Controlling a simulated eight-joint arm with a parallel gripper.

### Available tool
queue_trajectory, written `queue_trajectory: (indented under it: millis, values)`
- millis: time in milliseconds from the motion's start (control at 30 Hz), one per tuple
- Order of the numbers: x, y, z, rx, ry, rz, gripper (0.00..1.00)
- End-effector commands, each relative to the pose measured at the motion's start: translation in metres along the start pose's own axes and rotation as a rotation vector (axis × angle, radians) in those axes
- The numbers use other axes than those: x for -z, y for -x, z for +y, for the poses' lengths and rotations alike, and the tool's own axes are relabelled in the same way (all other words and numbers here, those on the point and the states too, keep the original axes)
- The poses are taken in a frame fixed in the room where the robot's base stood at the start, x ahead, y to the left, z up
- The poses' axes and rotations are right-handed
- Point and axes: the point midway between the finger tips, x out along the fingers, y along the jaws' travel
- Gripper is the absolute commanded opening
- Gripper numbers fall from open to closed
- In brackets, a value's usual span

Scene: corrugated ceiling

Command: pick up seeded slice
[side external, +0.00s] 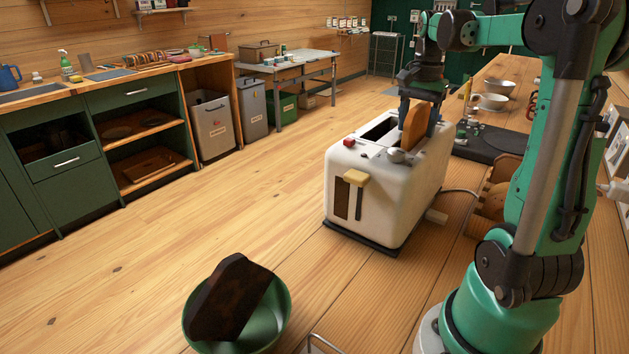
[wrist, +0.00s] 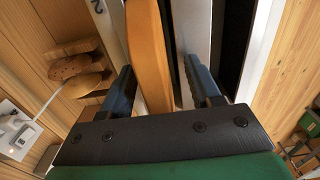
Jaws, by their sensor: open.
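A golden-brown bread slice (side external: 414,127) stands upright in one slot of the white toaster (side external: 372,190), its upper part sticking out. My gripper (side external: 419,115) is over the toaster with its fingers open, one on each side of this slice. In the wrist view my gripper (wrist: 160,82) has the slice (wrist: 150,50) between its fingers, with a gap visible at the left finger. A dark brown slice (side external: 232,298) leans in a green bowl (side external: 270,330) at the front. Seeds cannot be made out on either slice, so I cannot tell which is the seeded one.
More bread slices (wrist: 78,68) stand in a row beside the toaster, partly seen behind it in the side view (side external: 491,198). A dark board (side external: 480,146), a white cup (side external: 490,101) and a bowl (side external: 500,87) are farther back. The toaster's other slot looks empty.

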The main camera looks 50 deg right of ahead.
Motion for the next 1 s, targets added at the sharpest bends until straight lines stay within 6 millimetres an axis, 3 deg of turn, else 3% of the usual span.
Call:
queue_trajectory:
  millis: [167,367,400,767,1000]
  values:
    - [0.0,0.0,0.0,0.0,0.0,0.0,0.57]
    - [0.0,0.0,0.0,0.0,0.0,0.0,0.03]
    - [0.0,0.0,0.0,0.0,0.0,0.0,0.0]
    - [0.0,0.002,0.0,0.0,0.0,0.0,0.0]
    - [0.0,0.023,0.0,0.0,0.0,0.0,0.0]
